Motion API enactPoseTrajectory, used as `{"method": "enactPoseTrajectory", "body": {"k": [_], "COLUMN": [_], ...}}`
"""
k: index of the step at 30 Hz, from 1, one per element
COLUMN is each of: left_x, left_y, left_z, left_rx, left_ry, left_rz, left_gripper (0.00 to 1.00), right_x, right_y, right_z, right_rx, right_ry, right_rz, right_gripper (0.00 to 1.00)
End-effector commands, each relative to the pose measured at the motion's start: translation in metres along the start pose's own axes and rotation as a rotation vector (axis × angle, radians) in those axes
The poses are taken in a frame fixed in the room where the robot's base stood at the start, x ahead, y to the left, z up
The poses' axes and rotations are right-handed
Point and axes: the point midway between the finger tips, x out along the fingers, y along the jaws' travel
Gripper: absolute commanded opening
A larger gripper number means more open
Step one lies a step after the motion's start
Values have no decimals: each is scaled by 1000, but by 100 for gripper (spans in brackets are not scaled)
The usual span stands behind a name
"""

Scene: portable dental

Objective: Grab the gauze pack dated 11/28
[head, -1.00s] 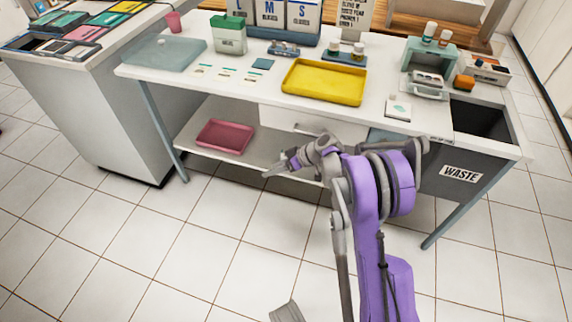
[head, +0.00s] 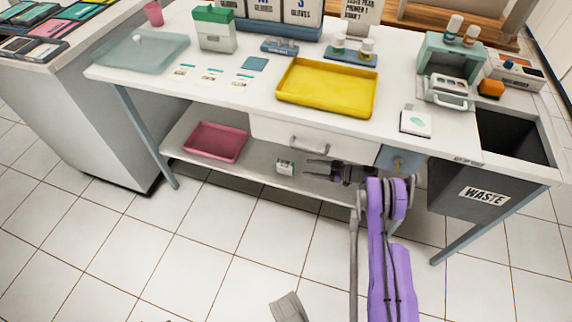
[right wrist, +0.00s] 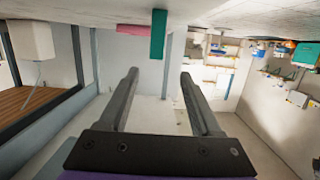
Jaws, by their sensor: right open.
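Three small flat white packs with coloured print, left (head: 183,71), middle (head: 212,76) and right (head: 242,82), lie in a row on the table's left half. A white pack with a green mark (head: 415,122) lies near the front right edge. A small white box with a dark green mark (head: 285,167) stands on the lower shelf. I cannot read a date on any of them. My right gripper (head: 307,170) is open and empty below the drawer, pointing left, just right of the small box. Its spread fingers show in the right wrist view (right wrist: 160,95).
A yellow tray (head: 327,112) lies mid-table, and a pink tray (head: 190,150) lies on the shelf. The drawer front (head: 300,137) overhangs my right gripper. A waste bin (head: 470,205) stands at the right. The floor in front is clear.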

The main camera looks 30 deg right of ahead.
Motion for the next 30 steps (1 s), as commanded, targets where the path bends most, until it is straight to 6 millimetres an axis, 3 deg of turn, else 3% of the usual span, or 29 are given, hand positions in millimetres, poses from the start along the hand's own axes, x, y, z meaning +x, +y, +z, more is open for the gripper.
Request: {"method": "enactPoseTrajectory", "body": {"k": [6, 14, 21, 29, 30], "left_x": [7, 12, 20, 20, 20], "left_y": [0, 0, 0, 0, 0], "left_z": [2, 2, 4, 4, 4], "left_rx": [0, 0, 0, 0, 0], "left_ry": [-1, -1, 0, 0, 0], "left_rz": [0, 0, 0, 0, 0], "left_gripper": [45, 45, 45, 45, 45], "right_x": [37, 59, 94, 98, 98], "right_y": [0, 3, 8, 8, 8], "right_z": [0, -1, -3, -3, -3], "right_rx": [1, 2, 2, 2, 2], "right_ry": [-1, -1, -1, -2, -2], "right_rz": [-3, -2, -3, 0, -1], "right_gripper": [65, 65, 65, 65, 60]}}
